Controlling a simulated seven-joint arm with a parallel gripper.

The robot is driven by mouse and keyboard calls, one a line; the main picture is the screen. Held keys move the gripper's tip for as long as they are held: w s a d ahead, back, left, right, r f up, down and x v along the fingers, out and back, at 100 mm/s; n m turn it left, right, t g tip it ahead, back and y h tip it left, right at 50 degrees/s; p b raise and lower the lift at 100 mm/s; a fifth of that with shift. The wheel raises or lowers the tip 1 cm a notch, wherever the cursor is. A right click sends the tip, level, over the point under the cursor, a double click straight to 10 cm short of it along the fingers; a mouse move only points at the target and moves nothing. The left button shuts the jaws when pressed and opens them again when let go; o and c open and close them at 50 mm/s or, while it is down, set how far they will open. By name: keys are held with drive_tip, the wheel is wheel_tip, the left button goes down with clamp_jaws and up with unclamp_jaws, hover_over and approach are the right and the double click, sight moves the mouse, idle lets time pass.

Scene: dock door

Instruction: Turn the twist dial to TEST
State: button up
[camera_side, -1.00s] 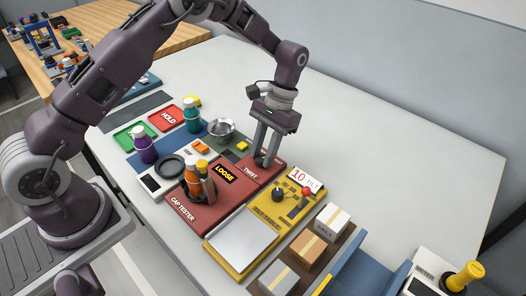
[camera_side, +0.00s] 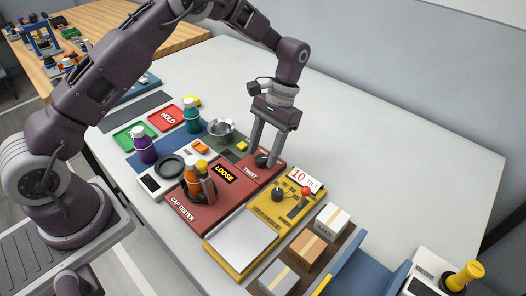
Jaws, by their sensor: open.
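The twist dial (camera_side: 262,160) is a small dark knob on the red TWIST panel (camera_side: 250,182), at the end of the red CAP TESTER. My gripper (camera_side: 262,158) points down over it, fingers apart, one on each side of the dial. I cannot tell whether either finger touches it. The dial's pointer and most of its position labels are too small or hidden behind the fingers. The tester's black display (camera_side: 224,174) reads LOOSE in yellow.
A yellow tilt device (camera_side: 268,212) with a black knob and red ball sits close in front. A metal bowl (camera_side: 221,129) lies to the left.

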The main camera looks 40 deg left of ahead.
wheel_tip(320, 180, up, 13)
drive_tip(key=t, duration=0.2)
drive_tip(key=s+a+r+t, duration=0.2)
drive_tip(key=s+r, duration=0.4)
drive_tip(key=r, duration=0.3)
drive_tip(key=s+a+r+t, duration=0.1)
drive_tip(key=s+t, duration=0.5)
drive_tip(key=s, duration=1.3)
drive_tip(key=shift+a, duration=0.45)
drive_tip(key=shift+s+r, duration=0.1)
drive_tip(key=shift+r, duration=0.05)
